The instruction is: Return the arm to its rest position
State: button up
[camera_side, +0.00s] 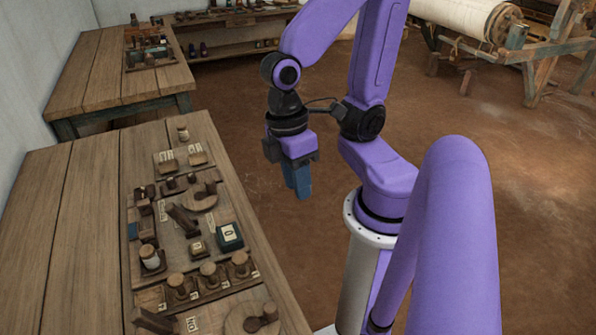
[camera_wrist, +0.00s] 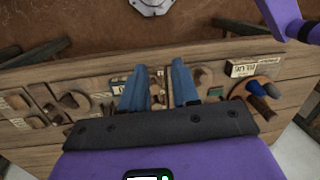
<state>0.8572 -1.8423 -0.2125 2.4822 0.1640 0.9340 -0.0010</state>
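My purple arm holds my gripper (camera_side: 301,190) over the open floor, just right of the near workbench (camera_side: 85,210) in the side view. Its two blue fingers point down and touch nothing. In the wrist view my gripper (camera_wrist: 159,66) shows its fingers clearly apart, with nothing held between them. The workbench surface (camera_wrist: 60,72) lies beyond the fingers there. No marker for a rest position shows.
The near bench carries a wooden board with round-topped pegs (camera_side: 209,270), a dark green box (camera_side: 230,236) and a small jar (camera_side: 183,130). A second bench (camera_side: 112,75) stands behind. A loom frame with a cloth roll (camera_side: 465,14) stands at back right. Brown floor (camera_side: 535,190) is clear.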

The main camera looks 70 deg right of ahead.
jog(key=shift+d+r+n+t, duration=0.25)
jog(key=shift+n+t, duration=0.2)
jog(key=shift+n, duration=0.15)
jog(key=shift+d+r+n+t, duration=0.1)
jog(key=shift+r+n+t, duration=0.15)
jog(key=shift+n+t, duration=0.3)
